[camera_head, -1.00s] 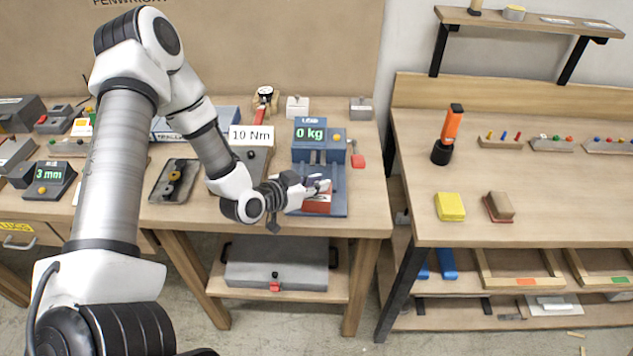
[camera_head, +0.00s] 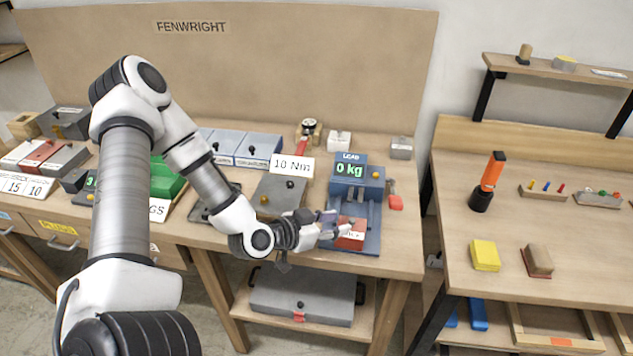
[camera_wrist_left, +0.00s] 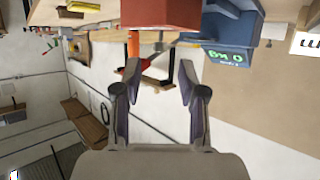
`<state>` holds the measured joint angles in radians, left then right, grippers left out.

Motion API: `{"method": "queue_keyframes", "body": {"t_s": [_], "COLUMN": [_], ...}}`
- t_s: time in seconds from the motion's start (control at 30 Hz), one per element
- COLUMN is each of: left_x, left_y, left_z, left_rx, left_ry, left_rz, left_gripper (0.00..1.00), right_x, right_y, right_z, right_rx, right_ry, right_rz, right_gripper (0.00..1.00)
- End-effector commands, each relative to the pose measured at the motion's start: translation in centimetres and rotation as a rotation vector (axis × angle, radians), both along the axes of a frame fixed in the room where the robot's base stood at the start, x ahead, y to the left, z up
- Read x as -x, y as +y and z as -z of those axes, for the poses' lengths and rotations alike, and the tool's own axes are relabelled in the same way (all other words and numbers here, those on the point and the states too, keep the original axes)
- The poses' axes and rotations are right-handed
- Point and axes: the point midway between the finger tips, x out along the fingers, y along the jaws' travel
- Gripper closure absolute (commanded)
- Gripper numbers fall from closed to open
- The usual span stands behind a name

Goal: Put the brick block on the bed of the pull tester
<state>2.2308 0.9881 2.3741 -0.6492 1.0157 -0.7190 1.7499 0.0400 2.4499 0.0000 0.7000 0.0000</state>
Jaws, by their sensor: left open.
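The brick block (camera_head: 350,234) is red with a pale label and rests on the blue bed of the pull tester (camera_head: 368,238), near its front left. The tester's display reads 0 kg. My left gripper (camera_head: 336,224) is open and empty just left of the brick, its fingers partly in front of it. In the left wrist view, which is turned over, the red brick (camera_wrist_left: 160,14) lies at the top edge, apart from the open fingertips (camera_wrist_left: 159,68). The blue tester (camera_wrist_left: 228,27) is to its right there. My right gripper is not in view.
A grey tester marked 10 Nm (camera_head: 272,198) stands left of the pull tester, close to my arm. A red-handled part (camera_head: 395,201) is at its right. The right bench holds a yellow block (camera_head: 485,255), a brown block (camera_head: 537,260) and an orange torch (camera_head: 488,180).

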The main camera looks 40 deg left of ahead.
Motion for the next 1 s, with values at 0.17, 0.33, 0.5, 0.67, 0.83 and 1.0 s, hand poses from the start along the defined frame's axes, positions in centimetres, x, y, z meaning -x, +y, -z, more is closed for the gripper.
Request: {"method": "queue_keyframes", "body": {"t_s": [0.17,0.33,0.5,0.67,0.83,1.0], "left_x": [2.7,4.7,5.5,6.8,11.4,18.0], "left_y": [0.7,1.2,1.0,-1.5,-5.5,-8.4], "left_z": [-1.8,-2.6,-2.1,1.3,7.4,12.3], "left_rx": [0.008,0.004,0.002,0.036,0.052,-0.021], "left_ry": [0.0,0.002,0.022,0.24,0.662,1.012], "left_rz": [-0.007,-0.004,0.008,0.057,0.038,-0.087], "left_gripper": [0.59,0.59,0.59,0.59,0.59,0.59], "right_x": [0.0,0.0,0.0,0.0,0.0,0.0], "right_y": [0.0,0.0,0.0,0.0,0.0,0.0], "right_z": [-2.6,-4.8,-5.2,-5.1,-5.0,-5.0], "right_rx": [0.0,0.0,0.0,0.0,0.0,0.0], "right_ry": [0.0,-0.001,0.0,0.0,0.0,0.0], "right_rz": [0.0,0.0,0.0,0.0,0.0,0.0], "right_gripper": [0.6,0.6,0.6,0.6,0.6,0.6]}}
